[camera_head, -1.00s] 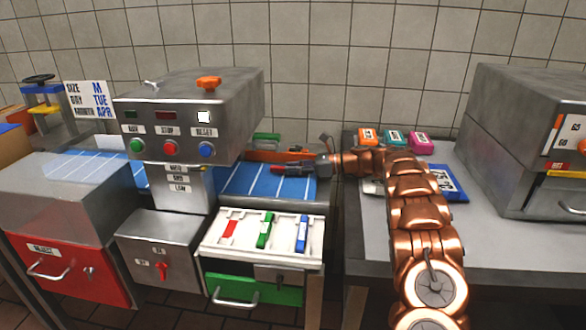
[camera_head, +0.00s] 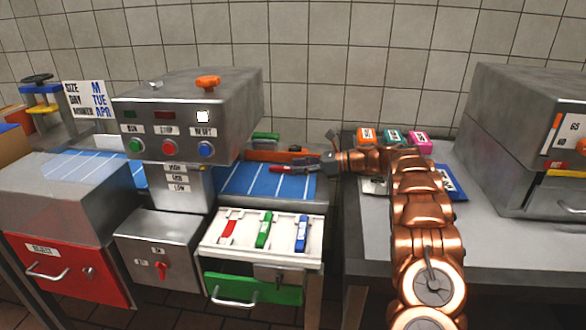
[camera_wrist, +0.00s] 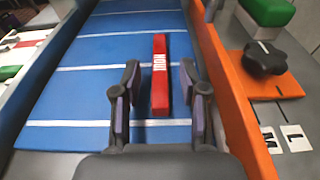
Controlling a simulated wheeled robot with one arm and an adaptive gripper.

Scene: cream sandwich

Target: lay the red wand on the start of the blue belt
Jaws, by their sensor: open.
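The red wand (camera_wrist: 160,95), with white lettering, appears to lie lengthwise on the blue belt (camera_wrist: 100,85) in the wrist view. My gripper (camera_wrist: 160,72) is open, with one finger on each side of the wand and gaps between. In the head view the wand (camera_head: 284,169) is near the right end of the blue belt (camera_head: 255,182). My gripper (camera_head: 318,166) is just to its right there, and its fingers are small and hard to make out.
An orange rail (camera_wrist: 222,85) runs along the belt's right side in the wrist view. A grey machine (camera_head: 190,110) spans the belt at left. A white tray (camera_head: 212,245) with red, green and blue pieces stands in front.

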